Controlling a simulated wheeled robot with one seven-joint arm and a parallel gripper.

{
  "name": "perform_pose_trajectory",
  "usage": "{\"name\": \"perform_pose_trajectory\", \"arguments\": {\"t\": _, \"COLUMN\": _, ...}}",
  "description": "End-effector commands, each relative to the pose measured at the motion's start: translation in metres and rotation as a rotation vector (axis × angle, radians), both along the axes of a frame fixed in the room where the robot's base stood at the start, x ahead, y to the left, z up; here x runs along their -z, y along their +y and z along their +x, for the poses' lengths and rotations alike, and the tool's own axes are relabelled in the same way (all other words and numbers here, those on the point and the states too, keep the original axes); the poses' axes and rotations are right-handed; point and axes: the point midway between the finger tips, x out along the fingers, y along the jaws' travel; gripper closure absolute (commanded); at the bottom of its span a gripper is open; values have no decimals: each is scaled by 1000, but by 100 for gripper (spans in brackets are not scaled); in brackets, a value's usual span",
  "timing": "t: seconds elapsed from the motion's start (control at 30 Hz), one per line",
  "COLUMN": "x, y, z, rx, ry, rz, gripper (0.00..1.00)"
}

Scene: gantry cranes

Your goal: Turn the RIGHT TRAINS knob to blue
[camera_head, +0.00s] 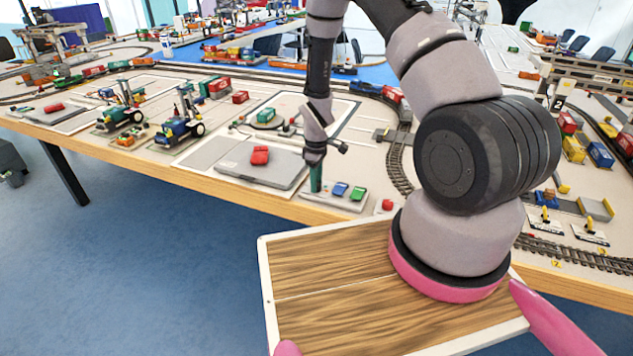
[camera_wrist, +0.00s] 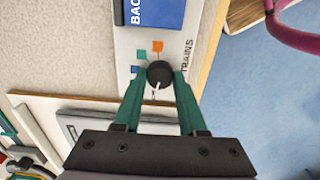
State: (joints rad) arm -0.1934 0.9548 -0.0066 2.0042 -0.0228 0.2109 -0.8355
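The black TRAINS knob (camera_wrist: 160,73) sits on a pale panel (camera_wrist: 127,28) in the wrist view, with the word TRAINS to its right. An orange mark (camera_wrist: 157,46), a teal mark (camera_wrist: 140,56) and a blue mark (camera_wrist: 134,69) lie around its upper and left side. Its white pointer line faces down the picture, away from the blue mark. My gripper (camera_wrist: 159,83) has its green fingers on both sides of the knob, seemingly touching it. In the head view my gripper (camera_head: 316,179) points down at the panel's left end, and the knob is hidden there.
A grey plate (camera_head: 278,176) with a red block (camera_head: 260,155) lies to the left. The wooden table edge (camera_head: 220,183) runs close in front.

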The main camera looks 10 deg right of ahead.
Motion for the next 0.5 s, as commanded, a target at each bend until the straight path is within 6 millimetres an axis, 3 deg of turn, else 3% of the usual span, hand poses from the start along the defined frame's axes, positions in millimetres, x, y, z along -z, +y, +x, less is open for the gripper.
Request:
{"name": "perform_pose_trajectory", "arguments": {"t": 0.27, "x": 0, "y": 0, "z": 0, "rx": 46, "ry": 0, "rz": 0, "gripper": 100}}
{"name": "perform_pose_trajectory", "arguments": {"t": 0.5, "x": 0, "y": 0, "z": 0, "rx": 193, "ry": -1, "rz": -1, "gripper": 100}}
